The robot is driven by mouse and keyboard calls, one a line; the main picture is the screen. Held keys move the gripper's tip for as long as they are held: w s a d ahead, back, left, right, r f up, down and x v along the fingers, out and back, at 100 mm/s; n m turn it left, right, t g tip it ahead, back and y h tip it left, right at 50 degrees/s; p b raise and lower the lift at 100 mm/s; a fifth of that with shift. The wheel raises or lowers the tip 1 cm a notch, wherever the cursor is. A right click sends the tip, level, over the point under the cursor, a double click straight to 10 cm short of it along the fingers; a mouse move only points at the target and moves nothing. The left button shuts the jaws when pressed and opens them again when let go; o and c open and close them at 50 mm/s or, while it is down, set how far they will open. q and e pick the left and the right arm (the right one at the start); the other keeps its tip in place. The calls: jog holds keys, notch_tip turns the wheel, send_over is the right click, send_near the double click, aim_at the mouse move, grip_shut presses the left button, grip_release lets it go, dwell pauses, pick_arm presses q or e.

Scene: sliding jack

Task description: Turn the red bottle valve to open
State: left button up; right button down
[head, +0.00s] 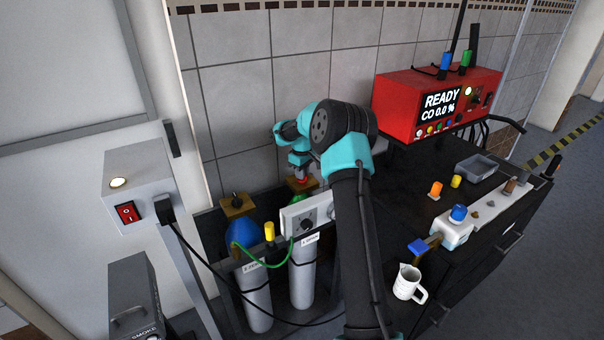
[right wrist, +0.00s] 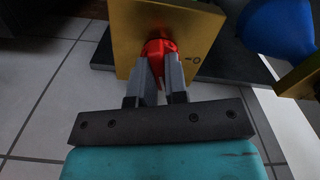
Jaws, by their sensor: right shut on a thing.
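The red valve (head: 302,180) sits on a brass-coloured block on top of a bottle, mostly hidden behind my right arm in the head view. In the right wrist view the red valve (right wrist: 158,50) stands in front of the brass block (right wrist: 205,32), which has a small dark mark on its face. My right gripper (right wrist: 159,72) is shut on the red valve, one grey finger on each side of it. In the head view my right gripper (head: 301,172) is small and partly covered by its own wrist. My left gripper is not in view.
Beside it stands a blue bottle (head: 238,233) with a brass block (head: 237,206) on top. A white dial box (head: 307,220) and a green hose (head: 268,266) are in front. A red READY meter (head: 437,100) and a measuring jug (head: 407,283) stand on the dark bench.

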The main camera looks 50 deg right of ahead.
jog(key=n, duration=1.4)
dwell(0.4)
jog(key=c, duration=1.1)
grip_release()
jog(key=shift+c, duration=0.2)
notch_tip(320, 180, up, 18)
jog(key=shift+f, duration=0.25)
